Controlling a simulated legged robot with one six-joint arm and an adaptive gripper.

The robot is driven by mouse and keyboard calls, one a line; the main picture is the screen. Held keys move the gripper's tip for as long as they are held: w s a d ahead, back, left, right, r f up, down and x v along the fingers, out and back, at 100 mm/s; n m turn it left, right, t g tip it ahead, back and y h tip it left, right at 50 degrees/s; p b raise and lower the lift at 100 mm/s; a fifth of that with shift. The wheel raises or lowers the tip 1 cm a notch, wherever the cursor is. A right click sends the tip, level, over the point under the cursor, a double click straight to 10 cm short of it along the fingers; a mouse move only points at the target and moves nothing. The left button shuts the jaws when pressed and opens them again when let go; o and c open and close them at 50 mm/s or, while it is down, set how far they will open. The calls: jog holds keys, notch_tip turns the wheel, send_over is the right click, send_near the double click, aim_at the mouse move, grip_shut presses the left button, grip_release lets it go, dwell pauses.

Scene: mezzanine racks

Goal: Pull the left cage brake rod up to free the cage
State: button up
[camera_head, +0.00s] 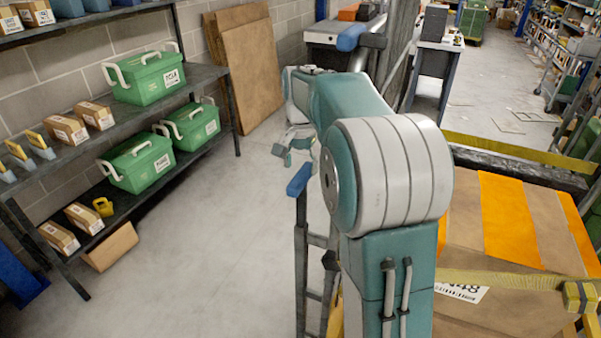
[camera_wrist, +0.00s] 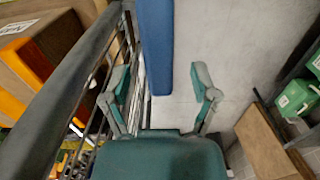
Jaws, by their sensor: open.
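A short blue handle (camera_head: 299,180) tops a dark upright post at the edge of the cage, left of my arm in the head view; it looks like the brake rod's grip. My gripper (camera_head: 292,150) is just above it in that view, partly hidden by my arm. In the wrist view, a long blue bar (camera_wrist: 155,45) reaches down between the spread fingers of my gripper (camera_wrist: 160,88), closer to the left finger. The jaws are open and hold nothing. I cannot tell whether they touch the bar. The cage's rails and mesh (camera_wrist: 95,105) run along the left.
A cardboard box with orange stripes (camera_head: 510,225) sits at the right behind yellow straps. Another blue grip (camera_head: 351,36) is on the far rail. A rack (camera_head: 205,78) with green bins (camera_head: 150,76) stands at the left. Brown boards (camera_head: 250,75) lean on the wall. The floor between is clear.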

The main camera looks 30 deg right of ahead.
notch_tip(320, 180, up, 9)
jog(key=shift+r, duration=0.15)
dwell(0.5)
